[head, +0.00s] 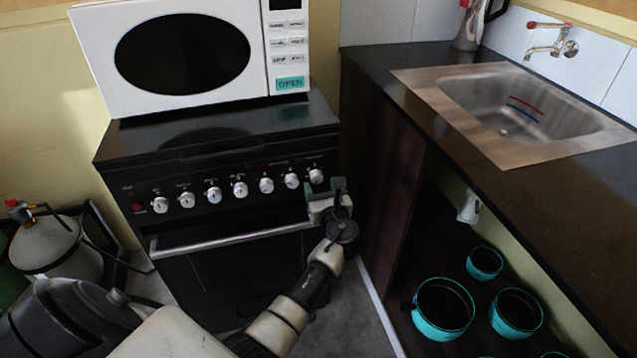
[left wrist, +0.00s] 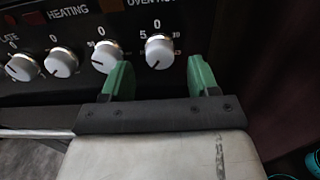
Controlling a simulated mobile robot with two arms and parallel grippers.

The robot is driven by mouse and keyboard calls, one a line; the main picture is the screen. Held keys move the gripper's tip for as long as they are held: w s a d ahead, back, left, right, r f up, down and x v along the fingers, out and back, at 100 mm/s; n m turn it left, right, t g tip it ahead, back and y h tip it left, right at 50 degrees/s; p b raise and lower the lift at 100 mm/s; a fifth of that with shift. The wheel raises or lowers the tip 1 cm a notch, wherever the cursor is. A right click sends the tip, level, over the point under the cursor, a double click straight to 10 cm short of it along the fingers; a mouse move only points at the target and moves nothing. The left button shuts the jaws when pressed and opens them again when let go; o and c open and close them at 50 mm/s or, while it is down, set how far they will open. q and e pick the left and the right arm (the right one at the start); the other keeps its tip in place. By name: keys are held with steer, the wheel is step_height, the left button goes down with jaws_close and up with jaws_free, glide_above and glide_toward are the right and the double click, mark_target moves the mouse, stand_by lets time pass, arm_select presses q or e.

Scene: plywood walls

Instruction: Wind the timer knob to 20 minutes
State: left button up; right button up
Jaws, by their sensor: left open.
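The stove's control panel carries a row of white knobs. My left gripper (head: 323,190) is open at the right end of the panel. In the left wrist view its two green fingers (left wrist: 161,78) stand either side of the rightmost knob, a little below it, with nothing between them. Whether they touch the panel cannot be told. My right gripper is not in view.
The neighbouring knob (left wrist: 107,56) is close to the left finger. The oven handle (head: 230,238) runs below the panel. A white microwave (head: 180,55) stands on the stove. The sink counter (head: 400,110) and a dark cabinet side (head: 395,190) rise close on the right, with teal pots (head: 443,308) below.

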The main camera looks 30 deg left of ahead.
arm_select(q)
steer(key=shift+x, duration=1.05)
steer(key=shift+w+a, duration=0.1)
steer(key=shift+a, duration=0.1)
steer(key=shift+c, duration=0.7)
steer(key=c, duration=0.8)
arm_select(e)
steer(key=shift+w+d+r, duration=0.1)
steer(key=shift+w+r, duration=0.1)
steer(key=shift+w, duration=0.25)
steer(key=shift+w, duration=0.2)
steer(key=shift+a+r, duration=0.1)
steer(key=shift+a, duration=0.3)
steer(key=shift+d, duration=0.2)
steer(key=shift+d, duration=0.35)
